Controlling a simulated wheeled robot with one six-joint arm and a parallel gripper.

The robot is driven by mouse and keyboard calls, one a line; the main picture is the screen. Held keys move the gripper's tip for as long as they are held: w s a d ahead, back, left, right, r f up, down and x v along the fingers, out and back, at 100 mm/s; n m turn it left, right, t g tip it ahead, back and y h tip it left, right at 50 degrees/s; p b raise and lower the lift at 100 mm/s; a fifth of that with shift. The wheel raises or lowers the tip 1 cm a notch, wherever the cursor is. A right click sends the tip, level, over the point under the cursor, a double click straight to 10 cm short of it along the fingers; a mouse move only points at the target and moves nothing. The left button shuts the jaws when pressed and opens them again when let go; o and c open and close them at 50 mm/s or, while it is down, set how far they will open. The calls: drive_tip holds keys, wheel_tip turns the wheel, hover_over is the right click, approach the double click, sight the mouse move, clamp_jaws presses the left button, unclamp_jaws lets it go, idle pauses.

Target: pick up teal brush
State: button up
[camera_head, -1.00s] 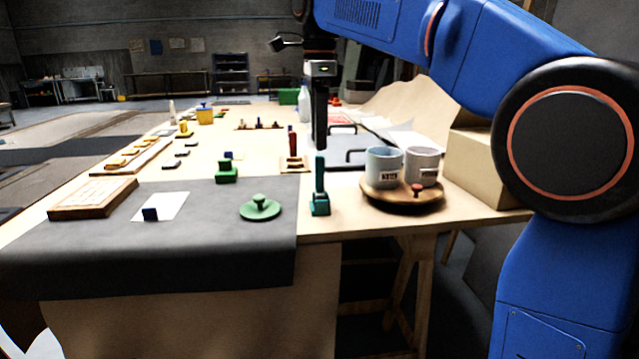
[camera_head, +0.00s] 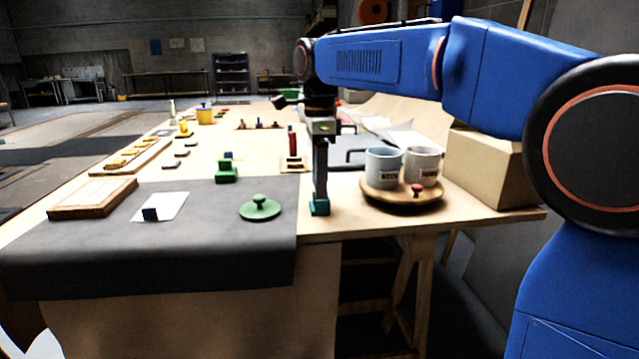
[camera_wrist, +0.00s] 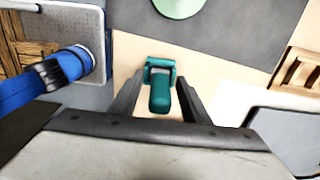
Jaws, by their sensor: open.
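The teal brush (camera_head: 320,207) stands upright on the bare wood near the table's front edge, right of the dark mat. In the head view my gripper (camera_head: 320,188) is lowered over it and hides most of its handle. In the wrist view the teal brush (camera_wrist: 160,88) lies between the two fingers of my gripper (camera_wrist: 158,98), its handle end toward the camera. The fingers are open, with a gap on either side of the handle. I cannot tell from these views exactly how far down the handle the fingertips reach.
A round wooden tray (camera_head: 402,201) with two mugs (camera_head: 384,167) stands just right of the brush. A green round-handled disc (camera_head: 260,209) lies on the dark mat (camera_head: 150,265) to the left. A red-handled tool (camera_head: 293,143) stands behind. The table's front edge is close.

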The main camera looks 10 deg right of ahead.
clamp_jaws()
